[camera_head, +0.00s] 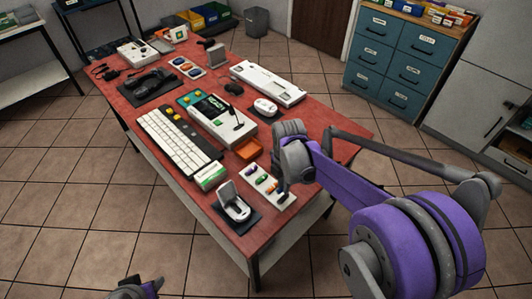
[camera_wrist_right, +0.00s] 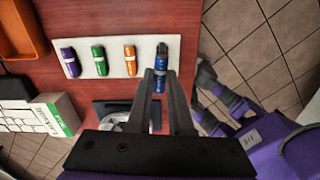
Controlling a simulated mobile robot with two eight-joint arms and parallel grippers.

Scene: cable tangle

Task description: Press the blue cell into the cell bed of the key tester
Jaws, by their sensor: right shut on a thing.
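My right gripper (camera_wrist_right: 161,78) is shut on the blue cell (camera_wrist_right: 161,66), which stands out between its fingertips with its dark end away from me. In the head view the right gripper (camera_head: 281,188) is at the right end of the white cell tray (camera_head: 280,203). I cannot tell whether the cell touches the tray. A small grey device with a raised part (camera_head: 233,203), perhaps the key tester, sits on a dark mat at the front corner. The wrist view shows it partly hidden behind the fingers. My left gripper (camera_head: 133,291) is at the bottom edge, cut off.
Purple (camera_wrist_right: 70,62), green (camera_wrist_right: 100,61) and orange (camera_wrist_right: 130,60) cells lie on the tray. An orange bin (camera_head: 249,148), a green-and-white box (camera_head: 210,176) and a keyboard (camera_head: 179,141) are nearby. Bare red tabletop (camera_head: 232,238) shows along the front edge.

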